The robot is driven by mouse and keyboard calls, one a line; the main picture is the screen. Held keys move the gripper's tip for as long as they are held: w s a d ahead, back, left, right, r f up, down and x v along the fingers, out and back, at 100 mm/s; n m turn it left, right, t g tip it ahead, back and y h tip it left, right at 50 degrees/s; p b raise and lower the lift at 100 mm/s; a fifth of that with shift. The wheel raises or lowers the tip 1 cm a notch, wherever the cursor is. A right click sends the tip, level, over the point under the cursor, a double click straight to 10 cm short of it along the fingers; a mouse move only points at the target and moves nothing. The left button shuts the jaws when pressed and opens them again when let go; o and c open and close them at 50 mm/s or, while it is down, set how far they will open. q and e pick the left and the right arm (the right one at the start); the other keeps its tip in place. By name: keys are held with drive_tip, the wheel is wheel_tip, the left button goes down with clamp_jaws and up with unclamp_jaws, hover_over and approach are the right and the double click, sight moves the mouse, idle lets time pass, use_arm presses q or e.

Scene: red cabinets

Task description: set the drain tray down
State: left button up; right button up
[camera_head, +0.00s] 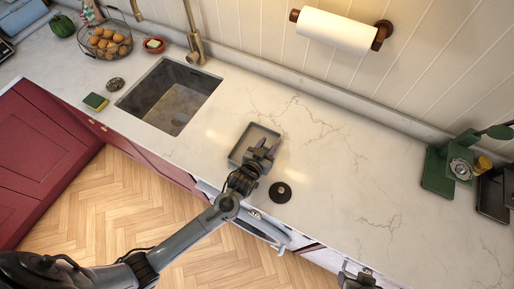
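The drain tray (237,154) is a small shallow rectangular tray with a dark rim and a grey-beige inside. It is at the counter, to the right of the sink, and looks level. Whether it touches the counter I cannot tell. My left gripper (265,148) is at the tray's right side, with its fingertips over or against that edge. The gripper body hides the tray's lower right corner, and I cannot tell if the fingers are closed on the rim. My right gripper (357,275) shows only partly at the bottom edge, away from the tray.
The sink (172,96) with its tap (194,45) lies left of the tray. A black round disc (280,192) sits near the front edge. A sponge (95,102) lies left of the sink. A green appliance (440,170) stands far right. The counter between is clear.

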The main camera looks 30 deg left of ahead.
use_arm(q)
clamp_jaws()
drive_tip(key=shift+r, duration=0.1)
